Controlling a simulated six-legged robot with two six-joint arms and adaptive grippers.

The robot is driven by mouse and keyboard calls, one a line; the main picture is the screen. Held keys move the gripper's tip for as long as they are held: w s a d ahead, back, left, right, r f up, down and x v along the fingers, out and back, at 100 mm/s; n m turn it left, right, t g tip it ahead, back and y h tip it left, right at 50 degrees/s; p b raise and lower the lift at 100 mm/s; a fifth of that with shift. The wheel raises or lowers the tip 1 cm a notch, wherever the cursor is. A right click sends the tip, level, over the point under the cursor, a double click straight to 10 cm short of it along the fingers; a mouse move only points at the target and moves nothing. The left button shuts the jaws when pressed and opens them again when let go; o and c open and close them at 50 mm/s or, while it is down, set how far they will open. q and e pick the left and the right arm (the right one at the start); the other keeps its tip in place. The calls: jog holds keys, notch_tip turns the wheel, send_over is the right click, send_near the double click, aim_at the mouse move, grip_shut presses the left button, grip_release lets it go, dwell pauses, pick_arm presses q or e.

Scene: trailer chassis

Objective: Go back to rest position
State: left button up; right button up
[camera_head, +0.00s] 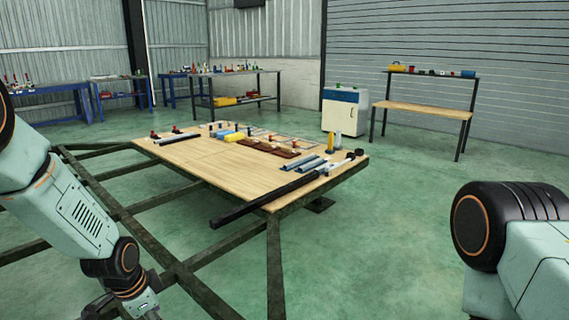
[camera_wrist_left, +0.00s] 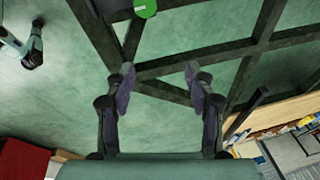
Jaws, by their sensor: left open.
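My left arm comes in from the left in the head view and points down beside the chassis frame (camera_head: 160,257). Its gripper is cut off by the bottom edge there. In the left wrist view my left gripper (camera_wrist_left: 160,86) is open, its two dark fingers wide apart with nothing between them. Below the fingers are dark beams of the chassis frame (camera_wrist_left: 205,57) and green floor. My right arm shows at the right edge of the head view; its gripper is out of view.
A wooden tabletop (camera_head: 215,165) on the frame carries tools, and a long black bar (camera_head: 240,207) lies at its near edge. Workbenches (camera_head: 235,85) and a white cabinet (camera_head: 345,112) stand behind. Floor (camera_head: 370,240) is clear right of the table. A red object (camera_wrist_left: 22,160) shows in the wrist view.

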pick_arm(q)
jog(key=s+d+f+n+g+p, duration=0.1)
jog(key=s+d+f+n, duration=0.1)
jog(key=s, duration=0.9)
jog(key=s+d+f+n+g+p, duration=0.1)
jog(key=s+n, duration=0.4)
jog(key=s, duration=0.6)
jog(key=s+d+f+n+g+p, duration=0.1)
jog(key=s+f, duration=0.4)
jog(key=s, duration=0.7)
jog(key=shift+d+f+n+y+p, duration=0.15)
jog(key=shift+d+n+y+p, duration=0.15)
jog(key=shift+d+n+p, duration=0.7)
